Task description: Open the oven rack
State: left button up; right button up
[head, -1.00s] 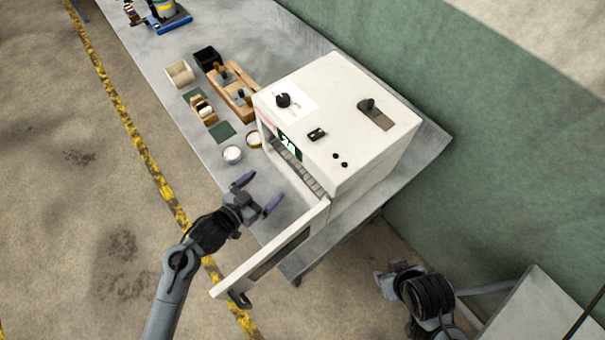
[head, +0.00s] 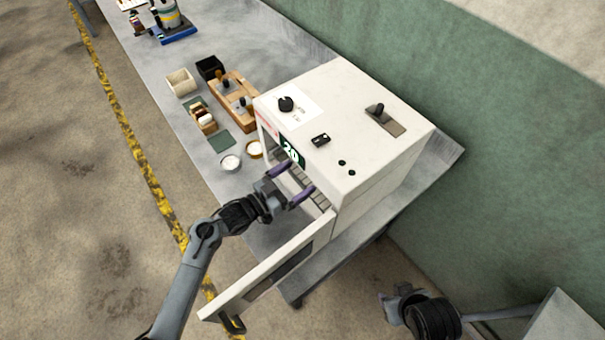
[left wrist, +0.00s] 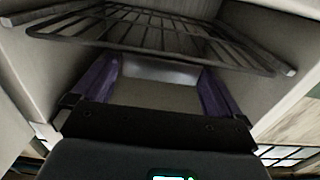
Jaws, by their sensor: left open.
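The white oven (head: 345,125) stands on the table with its door (head: 255,285) swung wide open. The dark wire oven rack (left wrist: 150,32) spans the chamber in the left wrist view; only a small striped part shows in the head view. My left gripper (head: 291,182) is open at the oven mouth. Its purple fingers (left wrist: 155,85) point into the chamber and appear just below the rack's front edge, with nothing visible between them; contact with the rack cannot be told. My right gripper (head: 394,300) is at the lower right, away from the oven, and its jaw state is unclear.
Two small round bowls (head: 231,162) sit left of the oven. A wooden holder (head: 232,98), a black box (head: 209,67) and a cream box (head: 181,82) are farther back. The open door extends past the table's front edge. A green wall (head: 500,145) rises behind.

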pick_arm(q)
jog(key=shift+x, duration=1.4)
pick_arm(e)
jog(key=shift+a+f, duration=0.1)
